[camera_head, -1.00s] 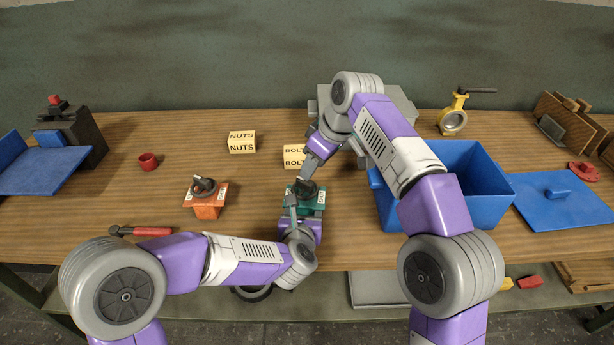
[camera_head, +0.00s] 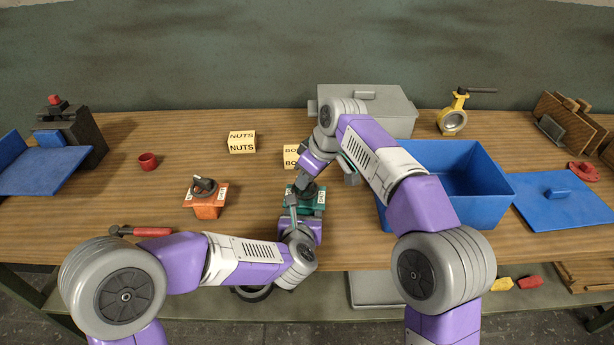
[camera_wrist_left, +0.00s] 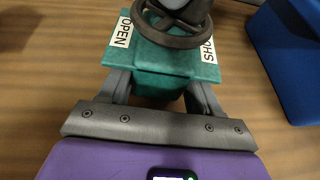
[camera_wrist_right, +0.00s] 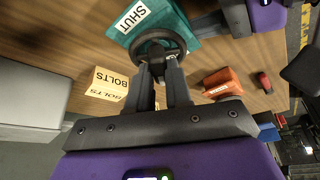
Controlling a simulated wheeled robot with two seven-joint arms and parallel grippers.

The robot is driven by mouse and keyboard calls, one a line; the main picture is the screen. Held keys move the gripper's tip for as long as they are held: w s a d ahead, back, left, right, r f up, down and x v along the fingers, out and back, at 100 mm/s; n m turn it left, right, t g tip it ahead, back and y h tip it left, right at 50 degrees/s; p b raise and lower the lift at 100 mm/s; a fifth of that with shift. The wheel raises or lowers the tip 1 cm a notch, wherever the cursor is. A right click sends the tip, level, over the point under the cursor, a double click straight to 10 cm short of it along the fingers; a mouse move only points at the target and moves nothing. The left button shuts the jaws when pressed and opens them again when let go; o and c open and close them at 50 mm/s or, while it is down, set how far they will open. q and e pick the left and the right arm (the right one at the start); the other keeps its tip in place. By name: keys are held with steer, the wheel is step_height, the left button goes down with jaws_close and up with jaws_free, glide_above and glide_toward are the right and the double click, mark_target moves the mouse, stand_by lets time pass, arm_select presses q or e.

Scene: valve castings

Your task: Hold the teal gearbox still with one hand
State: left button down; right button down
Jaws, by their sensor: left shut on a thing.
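The teal gearbox (camera_head: 317,203) stands on the wooden bench near its front edge, with a dark handwheel (camera_wrist_right: 157,40) on top. In the left wrist view the gearbox (camera_wrist_left: 165,62) sits between the fingers of my left gripper (camera_wrist_left: 163,92), which is shut on its body. An OPEN label and a partly hidden second label show on its top plate. My right gripper (camera_wrist_right: 162,66) is at the handwheel from above, its fingertips close together at the rim. Whether they grip the rim I cannot tell. In the head view my right wrist partly covers the wheel.
An orange gearbox (camera_head: 208,210) stands to the left, with a red-handled tool (camera_head: 150,231) in front of it. NUTS (camera_head: 242,142) and BOLTS (camera_head: 290,157) boxes are behind. A blue bin (camera_head: 480,212) stands to the right, a grey case (camera_head: 390,110) at the back.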

steer(key=shift+m, duration=0.3)
steer(key=m+h, duration=0.1)
steer(key=m, duration=0.2)
steer(key=m+t+h, duration=0.1)
steer(key=m, duration=0.2)
steer(key=shift+s+a+t, duration=0.1)
steer(key=shift+a+t, duration=0.05)
steer(key=shift+t, duration=0.15)
steer(key=m+h, duration=0.1)
steer(key=m, duration=0.2)
steer(key=shift+a+m+h, duration=0.1)
steer(key=shift+m+h, duration=0.2)
steer(key=shift+m, duration=0.1)
steer(key=m+h, duration=0.1)
steer(key=m, duration=0.2)
steer(key=shift+a+m, duration=0.1)
steer(key=shift+m, duration=0.3)
steer(key=m+h, duration=0.1)
steer(key=m, duration=0.3)
steer(key=shift+a+h, duration=0.1)
steer(key=shift+h, duration=0.3)
steer(key=shift+w+m+g+h, duration=0.1)
steer(key=shift+m+g+h, duration=0.25)
steer(key=shift+m, duration=0.55)
steer(key=shift+w+m+g+h, duration=0.15)
steer(key=shift+m+g, duration=0.3)
steer(key=shift+m, duration=0.45)
